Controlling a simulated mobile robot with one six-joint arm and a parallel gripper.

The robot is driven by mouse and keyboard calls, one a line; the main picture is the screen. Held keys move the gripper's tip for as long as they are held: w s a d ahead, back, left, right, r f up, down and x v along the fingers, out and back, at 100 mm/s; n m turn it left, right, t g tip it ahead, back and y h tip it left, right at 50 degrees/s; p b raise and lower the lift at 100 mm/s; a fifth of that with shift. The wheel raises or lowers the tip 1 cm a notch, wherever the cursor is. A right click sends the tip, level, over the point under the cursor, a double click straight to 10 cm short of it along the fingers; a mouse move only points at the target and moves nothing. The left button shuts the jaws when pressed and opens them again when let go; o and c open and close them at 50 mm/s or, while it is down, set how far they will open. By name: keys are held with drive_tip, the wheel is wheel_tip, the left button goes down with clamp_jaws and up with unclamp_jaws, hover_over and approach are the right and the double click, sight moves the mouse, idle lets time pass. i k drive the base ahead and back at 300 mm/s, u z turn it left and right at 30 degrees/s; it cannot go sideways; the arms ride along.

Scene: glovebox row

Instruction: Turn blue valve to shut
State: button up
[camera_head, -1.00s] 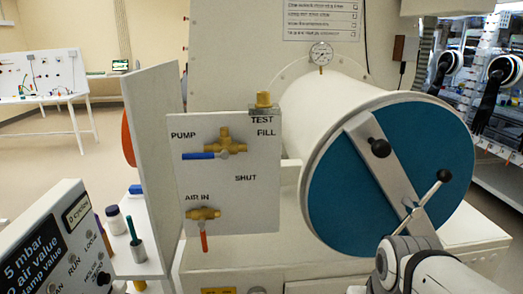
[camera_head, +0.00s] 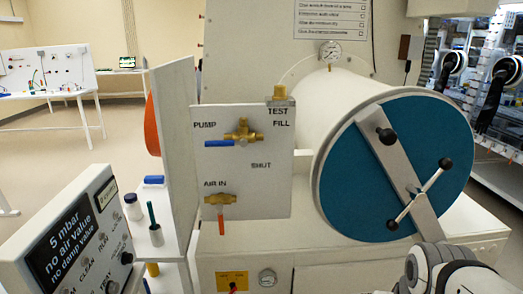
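The blue valve handle (camera_head: 219,143) lies level and points left from its brass body (camera_head: 243,133), below the PUMP label on the white valve panel (camera_head: 265,190). The SHUT label (camera_head: 261,165) is below and right of that brass body. A second valve sits lower, under AIR IN, with a brass body (camera_head: 220,199) and an orange-red handle (camera_head: 221,225) pointing straight down. A white and grey part of my arm shows at the bottom right, apart from the panel. My gripper is not visible.
A large white cylinder with a blue round door (camera_head: 350,185) and a crossbar handle (camera_head: 419,191) stands right of the panel. A white upright board (camera_head: 173,150) edges the panel's left. A control box (camera_head: 78,235) and small bottles are at lower left.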

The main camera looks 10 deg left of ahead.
sight(226, 143)
drive_tip(key=k, duration=1.35)
drive_tip(key=u, duration=1)
drive_tip(key=i, duration=1)
drive_tip(key=u, duration=0.05)
